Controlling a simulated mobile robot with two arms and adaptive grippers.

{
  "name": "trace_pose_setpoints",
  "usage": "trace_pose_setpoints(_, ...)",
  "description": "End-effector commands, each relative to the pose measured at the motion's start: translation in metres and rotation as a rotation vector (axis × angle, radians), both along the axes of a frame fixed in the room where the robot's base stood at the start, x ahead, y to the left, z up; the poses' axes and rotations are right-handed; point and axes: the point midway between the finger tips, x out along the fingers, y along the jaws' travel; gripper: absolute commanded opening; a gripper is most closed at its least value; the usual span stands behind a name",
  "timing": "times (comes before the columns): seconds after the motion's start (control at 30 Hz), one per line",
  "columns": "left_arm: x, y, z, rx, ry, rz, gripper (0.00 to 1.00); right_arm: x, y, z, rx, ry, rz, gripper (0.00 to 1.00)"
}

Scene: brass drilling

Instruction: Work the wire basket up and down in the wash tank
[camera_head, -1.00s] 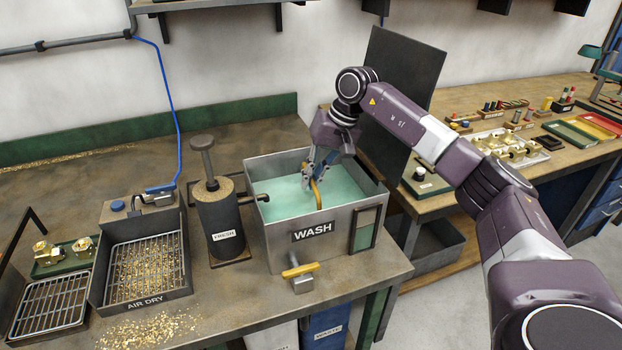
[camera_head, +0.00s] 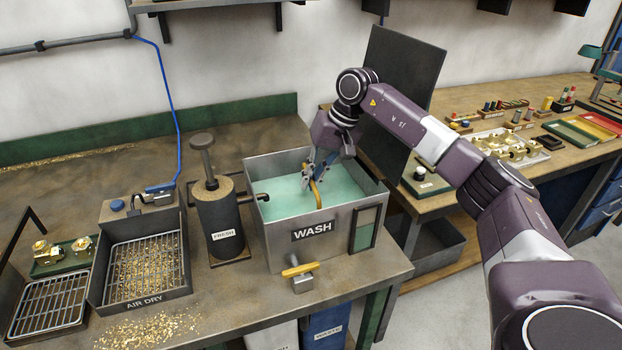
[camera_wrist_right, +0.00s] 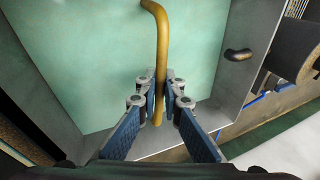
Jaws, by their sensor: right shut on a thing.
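The wash tank (camera_head: 275,227) is a grey metal box with a WASH label, filled with cloudy green liquid. My right gripper (camera_head: 312,180) is over the tank, shut on the brass-coloured handle (camera_head: 317,196) of the wire basket. In the right wrist view the handle (camera_wrist_right: 162,40) runs between the fingers of the gripper (camera_wrist_right: 158,103) and bends down into the liquid. The basket's wire body is hidden under the cloudy liquid. My left gripper is not in view.
A cylinder labelled FRESH (camera_head: 222,215) with a spout stands left of the tank. A yellow-handled drain valve (camera_head: 299,270) sticks out in front. An AIR DRY tray (camera_head: 187,275) with brass chips stands farther left. A dark upright panel (camera_head: 400,80) is behind the arm.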

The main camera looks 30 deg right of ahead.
Motion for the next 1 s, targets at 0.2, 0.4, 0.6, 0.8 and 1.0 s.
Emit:
trace_pose_setpoints(0.2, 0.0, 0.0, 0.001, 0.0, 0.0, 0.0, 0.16, 0.001, 0.001, 0.003, 0.002, -0.006, 0.001, 0.0)
trace_pose_setpoints(0.4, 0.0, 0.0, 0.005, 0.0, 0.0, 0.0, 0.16, 0.001, 0.001, 0.009, 0.002, -0.006, 0.001, 0.0)
trace_pose_setpoints(0.6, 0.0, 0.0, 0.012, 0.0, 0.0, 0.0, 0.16, 0.001, 0.001, 0.019, 0.001, -0.007, 0.0, 0.0)
trace_pose_setpoints(0.8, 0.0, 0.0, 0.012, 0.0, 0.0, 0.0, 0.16, 0.001, 0.0, 0.02, 0.002, -0.006, 0.001, 0.0)
trace_pose_setpoints(1.0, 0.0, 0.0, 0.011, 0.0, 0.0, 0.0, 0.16, 0.001, 0.0, 0.019, 0.002, -0.007, 0.0, 0.0)
